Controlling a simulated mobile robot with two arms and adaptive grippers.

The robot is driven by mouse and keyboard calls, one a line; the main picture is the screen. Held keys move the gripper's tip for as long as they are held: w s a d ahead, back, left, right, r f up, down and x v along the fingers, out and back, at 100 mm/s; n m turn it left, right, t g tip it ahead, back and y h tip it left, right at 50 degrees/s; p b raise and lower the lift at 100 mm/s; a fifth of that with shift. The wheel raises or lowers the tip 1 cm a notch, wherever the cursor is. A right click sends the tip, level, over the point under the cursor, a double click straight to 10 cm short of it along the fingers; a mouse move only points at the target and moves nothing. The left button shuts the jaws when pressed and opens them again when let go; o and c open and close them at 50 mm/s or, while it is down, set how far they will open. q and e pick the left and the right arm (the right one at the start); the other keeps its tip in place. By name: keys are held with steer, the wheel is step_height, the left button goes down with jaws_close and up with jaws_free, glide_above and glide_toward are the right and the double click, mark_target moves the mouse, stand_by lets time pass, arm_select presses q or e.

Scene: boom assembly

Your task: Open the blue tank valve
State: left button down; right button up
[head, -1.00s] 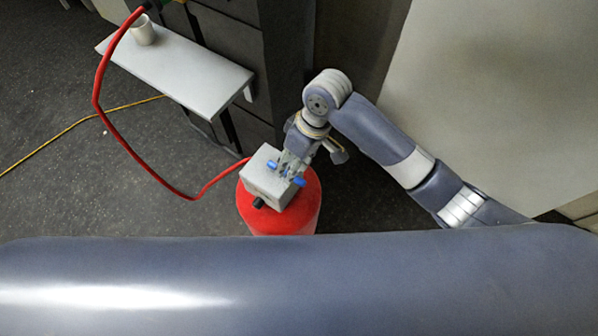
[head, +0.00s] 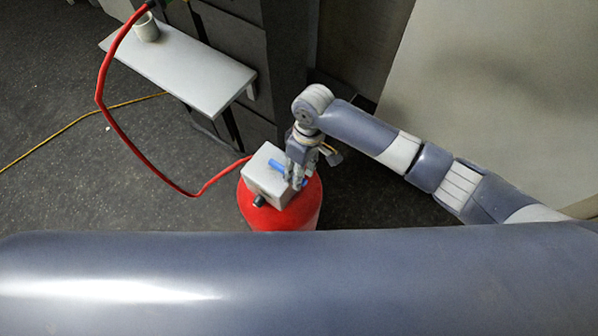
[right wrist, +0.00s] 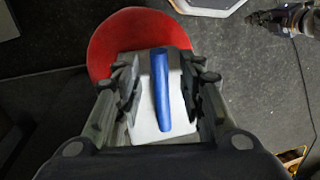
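The red tank (head: 292,216) stands upright on the floor with a pale grey valve box (head: 262,183) on top. The box carries a blue bar handle (head: 279,167). My right gripper (head: 295,182) is above the box at the handle, partly covering it. In the right wrist view, the blue handle (right wrist: 161,92) lies lengthwise between the two fingers of the right gripper (right wrist: 164,88). The fingers are open, with a gap on each side of the handle. The pale box shows beneath it and the red tank (right wrist: 117,36) behind. My left gripper is not in view.
A red hose (head: 127,147) runs from the box up to the upper left. A yellow cable (head: 75,127) lies on the floor. A pale panel (head: 480,100) stands at right.

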steer(key=shift+s+a+f, duration=0.1)
steer(key=shift+f, duration=0.45)
jaws_close()
